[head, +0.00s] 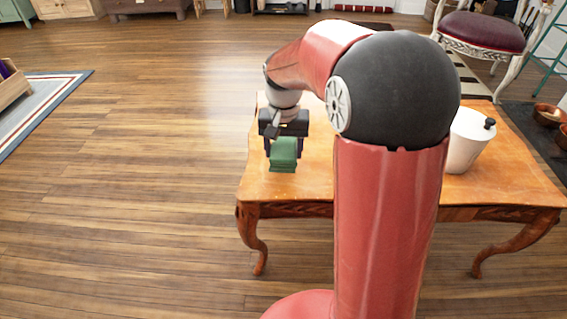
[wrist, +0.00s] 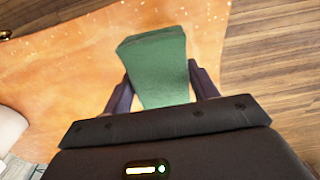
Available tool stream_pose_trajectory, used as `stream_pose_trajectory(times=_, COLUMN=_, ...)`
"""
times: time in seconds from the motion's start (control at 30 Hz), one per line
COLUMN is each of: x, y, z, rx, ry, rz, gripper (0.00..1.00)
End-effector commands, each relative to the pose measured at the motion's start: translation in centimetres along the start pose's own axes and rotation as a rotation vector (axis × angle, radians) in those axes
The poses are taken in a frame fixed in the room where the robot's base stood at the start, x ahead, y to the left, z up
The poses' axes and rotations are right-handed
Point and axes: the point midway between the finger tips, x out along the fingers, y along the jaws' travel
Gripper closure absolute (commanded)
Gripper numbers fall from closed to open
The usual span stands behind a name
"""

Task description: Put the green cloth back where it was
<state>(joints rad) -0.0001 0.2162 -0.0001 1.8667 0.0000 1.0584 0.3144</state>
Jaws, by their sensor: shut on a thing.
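The green cloth (head: 284,155) is a small folded block in the head view, at the left end of the wooden table (head: 318,181). My gripper (head: 284,147) is shut on it, with one finger on each side. In the wrist view the green cloth (wrist: 157,66) stands out between the two dark fingers of my gripper (wrist: 160,88), with the orange tabletop (wrist: 60,75) behind it. I cannot tell whether the cloth touches the tabletop or hangs just above it.
A white pot (head: 466,142) with a dark knob stands on the table's right side. A chair (head: 485,32) stands behind, at the right. Wooden bowls (head: 547,114) are at the far right. A blue-bordered rug (head: 45,108) lies left. The floor between the rug and table is clear.

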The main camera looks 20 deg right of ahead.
Motion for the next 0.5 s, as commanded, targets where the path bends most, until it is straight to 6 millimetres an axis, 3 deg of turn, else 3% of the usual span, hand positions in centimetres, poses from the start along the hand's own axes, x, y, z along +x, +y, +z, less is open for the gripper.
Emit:
stream_pose_trajectory(times=0.17, x=1.4, y=0.0, z=0.0, rx=0.0, ry=-0.002, rz=0.001, gripper=0.63)
stream_pose_trajectory(times=0.37, x=4.3, y=0.0, z=0.0, rx=0.0, ry=-0.002, rz=0.001, gripper=0.63)
stream_pose_trajectory(times=0.5, x=4.6, y=0.0, z=0.0, rx=0.0, ry=0.0, rz=0.0, gripper=0.63)
